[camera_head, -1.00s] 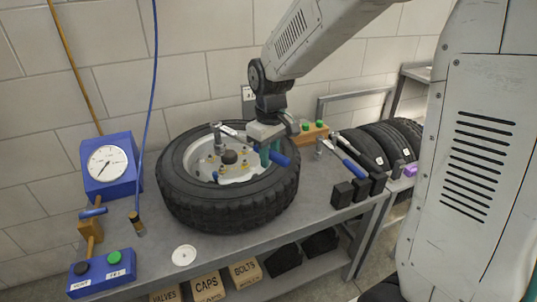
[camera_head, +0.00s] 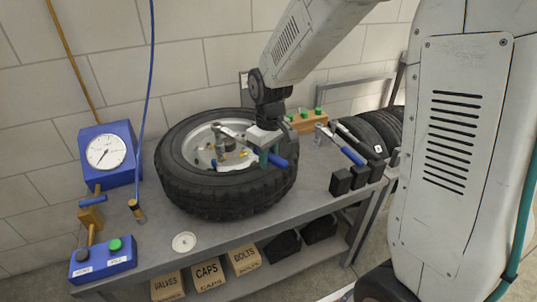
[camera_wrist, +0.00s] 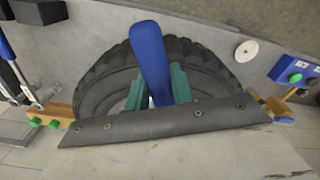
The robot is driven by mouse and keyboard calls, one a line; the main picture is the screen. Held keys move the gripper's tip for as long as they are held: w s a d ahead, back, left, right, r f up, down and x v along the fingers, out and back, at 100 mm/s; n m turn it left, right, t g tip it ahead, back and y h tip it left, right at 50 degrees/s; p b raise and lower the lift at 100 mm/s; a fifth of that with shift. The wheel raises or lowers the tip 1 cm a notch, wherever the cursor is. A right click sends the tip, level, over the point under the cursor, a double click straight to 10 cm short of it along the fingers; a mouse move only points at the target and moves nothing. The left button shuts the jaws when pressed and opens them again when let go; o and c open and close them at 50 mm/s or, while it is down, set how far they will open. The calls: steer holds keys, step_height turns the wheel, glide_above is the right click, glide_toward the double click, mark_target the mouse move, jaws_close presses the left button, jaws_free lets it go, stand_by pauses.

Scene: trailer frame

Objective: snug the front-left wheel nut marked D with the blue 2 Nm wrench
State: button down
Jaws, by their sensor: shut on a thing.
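My gripper (camera_head: 268,157) is shut on the blue wrench (camera_head: 278,161), with its teal fingers either side of the blue handle. In the wrist view the handle (camera_wrist: 150,62) stands between the teal fingers of my gripper (camera_wrist: 158,88). The wrench's metal shaft and head reach left over the wheel (camera_head: 182,180), which lies flat on the bench. The upright socket end (camera_head: 219,152) is low over the hub, left of its middle. I cannot tell whether it sits on a nut. Brass-coloured nuts show beside it, partly hidden; the letter D is not legible.
A blue gauge box (camera_head: 107,152) and a button box (camera_head: 103,262) stand at left. A second blue-handled tool (camera_head: 352,156) and black blocks (camera_head: 341,181) are at right. A wooden block with green buttons (camera_head: 304,125) is behind. A white disc (camera_head: 184,242) lies in front.

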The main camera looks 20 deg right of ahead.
steer(key=shift+f, duration=1.15)
steer(key=c, duration=2)
jaws_free()
jaws_close()
steer(key=shift+s+a+m, duration=0.3)
steer(key=shift+a+m, duration=0.1)
steer(key=shift+a, duration=0.4)
steer(key=shift+s+a+m, duration=0.3)
steer(key=shift+a+m, duration=0.1)
steer(key=shift+a, duration=0.4)
